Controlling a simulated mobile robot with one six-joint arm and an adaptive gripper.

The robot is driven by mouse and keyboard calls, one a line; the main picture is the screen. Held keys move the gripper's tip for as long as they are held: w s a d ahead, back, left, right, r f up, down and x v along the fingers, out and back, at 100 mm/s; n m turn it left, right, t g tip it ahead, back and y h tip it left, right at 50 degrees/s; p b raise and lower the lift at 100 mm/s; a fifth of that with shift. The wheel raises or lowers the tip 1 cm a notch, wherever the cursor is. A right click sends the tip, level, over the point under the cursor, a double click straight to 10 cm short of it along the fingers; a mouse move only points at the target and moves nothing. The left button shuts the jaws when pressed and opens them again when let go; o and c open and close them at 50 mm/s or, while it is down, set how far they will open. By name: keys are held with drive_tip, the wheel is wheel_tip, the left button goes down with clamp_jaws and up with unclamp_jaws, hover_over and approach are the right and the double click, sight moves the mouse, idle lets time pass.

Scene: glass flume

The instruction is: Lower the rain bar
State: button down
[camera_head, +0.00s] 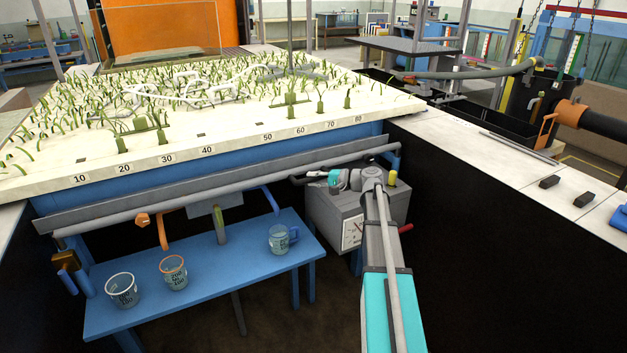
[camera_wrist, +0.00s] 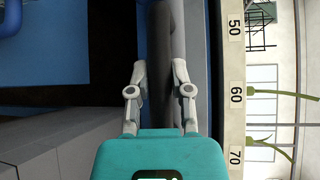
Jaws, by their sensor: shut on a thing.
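A long grey bar (camera_head: 190,199) runs along the front of the planted bed, below its numbered edge; it looks like the rain bar. My gripper (camera_head: 312,177) is at the right part of the bar, below the marks 60 to 80. In the wrist view my gripper (camera_wrist: 160,75) has one finger on each side of the bar and is shut on it. The exact contact is hard to see in the head view.
A blue bench (camera_head: 210,284) stands below the bar with several beakers, including an orange-rimmed one (camera_head: 173,273). Orange, green and blue levers hang near the bar. A grey box with a dial (camera_head: 352,233) stands beneath my gripper. The bed (camera_head: 130,165) overhangs behind.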

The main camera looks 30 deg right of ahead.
drive_tip(key=shift+f+b, duration=0.45)
drive_tip(key=shift+f, duration=0.45)
drive_tip(key=shift+s, duration=0.15)
drive_tip(key=c, duration=0.5)
unclamp_jaws()
drive_tip(key=shift+c, duration=0.2)
wheel_tip(320, 180, up, 30)
drive_tip(key=p, duration=3)
drive_tip(key=shift+d, duration=0.1)
